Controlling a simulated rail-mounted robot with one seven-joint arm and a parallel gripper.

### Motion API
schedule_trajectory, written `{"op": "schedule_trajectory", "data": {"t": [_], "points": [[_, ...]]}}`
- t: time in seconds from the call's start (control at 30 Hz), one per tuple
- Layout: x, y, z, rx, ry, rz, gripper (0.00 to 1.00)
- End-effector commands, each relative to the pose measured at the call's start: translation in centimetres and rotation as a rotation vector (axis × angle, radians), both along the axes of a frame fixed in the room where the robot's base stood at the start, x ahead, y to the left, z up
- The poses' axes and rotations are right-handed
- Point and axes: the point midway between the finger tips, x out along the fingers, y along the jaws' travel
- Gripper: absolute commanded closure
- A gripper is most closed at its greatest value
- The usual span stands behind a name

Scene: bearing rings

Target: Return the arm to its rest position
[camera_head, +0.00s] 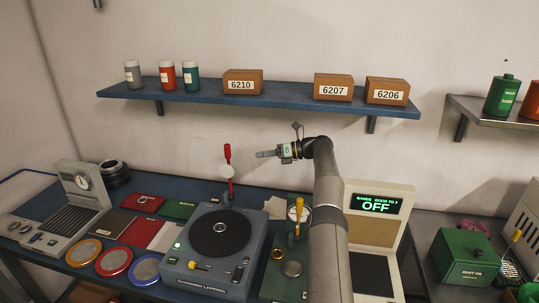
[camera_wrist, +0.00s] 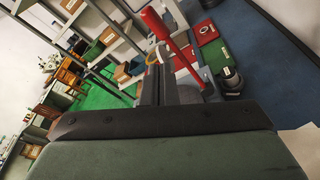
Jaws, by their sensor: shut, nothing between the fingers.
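My arm (camera_head: 328,215) rises from the bottom of the head view and bends left at its top. My gripper (camera_head: 262,154) points left above the bench, in front of the wall and below the blue shelf. It is shut and empty. In the wrist view the shut fingers (camera_wrist: 158,88) show at the middle, beyond the dark edge of the gripper body. The red-handled lever (camera_head: 228,155) of the lapping machine stands a little left of the fingertips in the head view. A red handle (camera_wrist: 166,30) also shows close to the fingers in the wrist view.
The turntable lapper (camera_head: 218,240) stands below my gripper. A green press (camera_head: 290,255) and a display reading OFF (camera_head: 377,204) stand near my arm. The blue shelf (camera_head: 200,95) carries boxes and bottles. Coloured trays and a gauge (camera_head: 80,190) lie left.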

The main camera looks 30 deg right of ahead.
Motion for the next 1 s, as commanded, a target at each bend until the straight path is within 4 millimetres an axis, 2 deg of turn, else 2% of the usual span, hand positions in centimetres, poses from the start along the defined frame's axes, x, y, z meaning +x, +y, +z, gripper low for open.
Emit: {"op": "schedule_trajectory", "data": {"t": [0.27,0.37,0.47,0.57,0.63,0.7,0.77,0.87,0.97,1.0], "points": [[0.0,0.0,0.0,0.000,0.001,-0.001,1.00],[0.2,0.8,0.3,-0.024,-0.005,0.013,1.00],[0.9,3.6,1.2,-0.111,-0.030,0.061,1.00],[1.2,8.3,2.4,-0.265,-0.080,0.153,1.00],[0.6,12.0,3.1,-0.399,-0.129,0.238,1.00],[-0.7,15.6,3.6,-0.536,-0.186,0.332,1.00],[-2.4,18.3,3.9,-0.651,-0.238,0.421,1.00],[-6.1,22.1,4.1,-0.833,-0.332,0.582,1.00],[-10.9,25.0,4.0,-0.998,-0.436,0.759,1.00],[-13.1,26.0,3.9,-1.059,-0.480,0.834,1.00]]}}
